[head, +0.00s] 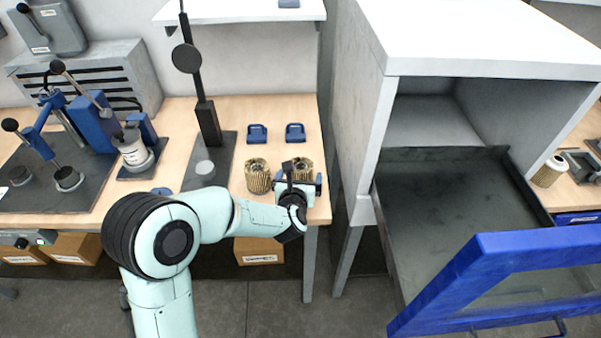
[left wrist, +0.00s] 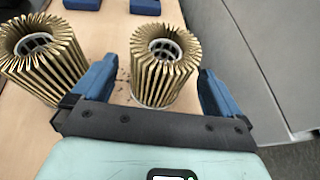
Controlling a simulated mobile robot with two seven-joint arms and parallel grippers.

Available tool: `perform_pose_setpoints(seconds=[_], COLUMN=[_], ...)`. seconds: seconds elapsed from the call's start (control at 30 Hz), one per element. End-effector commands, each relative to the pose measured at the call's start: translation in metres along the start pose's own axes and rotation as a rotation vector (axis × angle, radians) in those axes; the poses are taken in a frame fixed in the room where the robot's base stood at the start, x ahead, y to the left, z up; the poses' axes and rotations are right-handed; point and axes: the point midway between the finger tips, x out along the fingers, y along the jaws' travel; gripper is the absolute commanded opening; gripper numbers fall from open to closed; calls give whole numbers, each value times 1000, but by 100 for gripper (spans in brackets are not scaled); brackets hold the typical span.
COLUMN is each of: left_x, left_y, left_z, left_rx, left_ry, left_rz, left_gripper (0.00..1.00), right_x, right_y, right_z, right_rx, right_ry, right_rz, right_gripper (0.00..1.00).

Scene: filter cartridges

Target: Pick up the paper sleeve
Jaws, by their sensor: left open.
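Two pleated, tan paper sleeves stand upright on the wooden table. One paper sleeve (head: 257,176) is at the left. The other paper sleeve (head: 303,167) is at the right, near the table's right edge, partly hidden by my left gripper (head: 301,187). In the left wrist view, the right sleeve (left wrist: 163,68) stands between the two blue fingers of my open left gripper (left wrist: 157,88). Gaps show on both sides of it, and I see no clear contact. The left sleeve (left wrist: 42,58) is outside the left finger, very close to it. My right gripper is not in view.
Two blue caps (head: 257,133) (head: 295,132) lie behind the sleeves. A press stand (head: 207,125) and bench tools (head: 95,130) are to the left. A grey cabinet (head: 385,150) with an open blue-framed door (head: 490,255) stands at the right. Another cartridge (head: 549,171) is beyond it.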

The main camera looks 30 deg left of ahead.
Motion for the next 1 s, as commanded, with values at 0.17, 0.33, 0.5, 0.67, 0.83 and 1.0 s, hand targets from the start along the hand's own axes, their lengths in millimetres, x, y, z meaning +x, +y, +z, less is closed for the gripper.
perform_pose_setpoints(seconds=[0.17,0.33,0.5,0.67,0.83,1.0], left_x=[26,33,33,33,33,32], left_y=[0,-1,0,0,-1,-1], left_z=[0,0,0,0,0,3], left_rx=[0,0,0,0,0,0], left_ry=[0,0,0,0,0,-1], left_rz=[1,-1,-1,-1,-1,-1], left_gripper=[100,100,94,48,48,48], right_x=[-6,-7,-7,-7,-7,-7], right_y=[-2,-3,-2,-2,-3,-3], right_z=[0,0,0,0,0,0], right_rx=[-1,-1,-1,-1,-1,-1], right_ry=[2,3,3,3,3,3], right_rz=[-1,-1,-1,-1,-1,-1], right_gripper=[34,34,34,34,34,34])
